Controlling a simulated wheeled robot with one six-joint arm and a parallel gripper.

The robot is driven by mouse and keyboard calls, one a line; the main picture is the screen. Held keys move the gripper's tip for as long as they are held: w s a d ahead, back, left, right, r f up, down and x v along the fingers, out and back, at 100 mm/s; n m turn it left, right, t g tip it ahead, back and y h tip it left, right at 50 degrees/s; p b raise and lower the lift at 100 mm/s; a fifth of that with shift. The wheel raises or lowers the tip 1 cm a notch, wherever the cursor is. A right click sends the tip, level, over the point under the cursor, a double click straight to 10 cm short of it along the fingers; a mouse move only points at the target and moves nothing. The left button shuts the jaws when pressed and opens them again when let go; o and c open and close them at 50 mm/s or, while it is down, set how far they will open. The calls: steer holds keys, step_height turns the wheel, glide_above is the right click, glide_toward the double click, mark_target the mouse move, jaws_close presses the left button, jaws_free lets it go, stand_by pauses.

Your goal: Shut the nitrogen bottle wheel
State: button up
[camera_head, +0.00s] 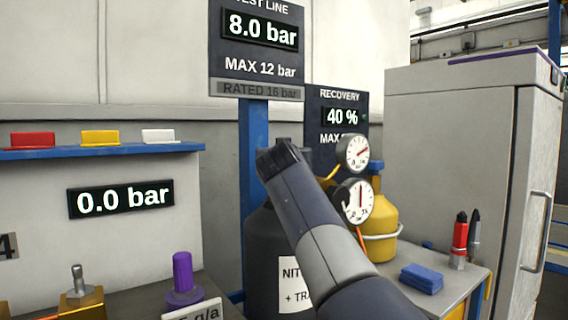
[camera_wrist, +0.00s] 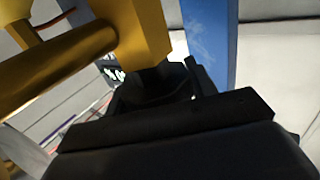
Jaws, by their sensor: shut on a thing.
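The dark grey nitrogen bottle (camera_head: 262,245) stands upright behind my arm, with a white label partly covered. My gripper (camera_head: 277,155) is at the bottle's top. In the wrist view its black jaws (camera_wrist: 155,88) are shut on a dark part directly below a brass valve body (camera_wrist: 140,30). This part appears to be the nitrogen bottle wheel, but the jaws and valve hide most of it, so its turn cannot be read. Two round gauges (camera_head: 354,154) sit right of my gripper.
The test line display (camera_head: 258,28) reads 8.0 bar; another display (camera_head: 121,198) reads 0.0 bar. A blue post (camera_head: 254,125) stands close behind my gripper. A yellow bottle (camera_head: 382,215), a blue block (camera_head: 422,278) and a grey cabinet (camera_head: 460,150) are to the right.

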steer(key=shift+f+m+h, duration=0.25)
steer(key=shift+m+h, duration=0.05)
steer(key=shift+h, duration=0.1)
steer(key=m+h, duration=0.1)
steer(key=h, duration=0.1)
steer(key=shift+r+m+g+h, duration=0.1)
steer(key=shift+m+g+h, duration=0.2)
steer(key=shift+h, duration=0.1)
steer(key=m+h, duration=0.1)
steer(key=m+g+h+p, duration=0.1)
steer(key=h+p, duration=0.1)
steer(key=shift+s+d+r+m+g+h, duration=0.1)
steer(key=shift+d+r+m+g+h, duration=0.2)
steer(key=shift+m+h, duration=0.1)
steer(key=m+g+h+p, duration=0.1)
steer(key=p, duration=0.1)
steer(key=m+g+h+p, duration=0.1)
steer(key=h+p, duration=0.1)
steer(key=m+g+h+p, duration=0.2)
steer(key=p, duration=0.1)
steer(key=shift+s+d+r, duration=0.1)
steer(key=shift+s+d, duration=0.15)
steer(key=shift+s+m+g+h+p, duration=0.1)
steer(key=shift+m+g+h+p, duration=0.5)
steer(key=shift+p, duration=0.35)
steer(key=shift+d+f+m+g+p, duration=0.1)
steer(key=shift+f+m+g+p, duration=0.1)
steer(key=shift+m+g+p, duration=0.15)
steer(key=o, duration=1)
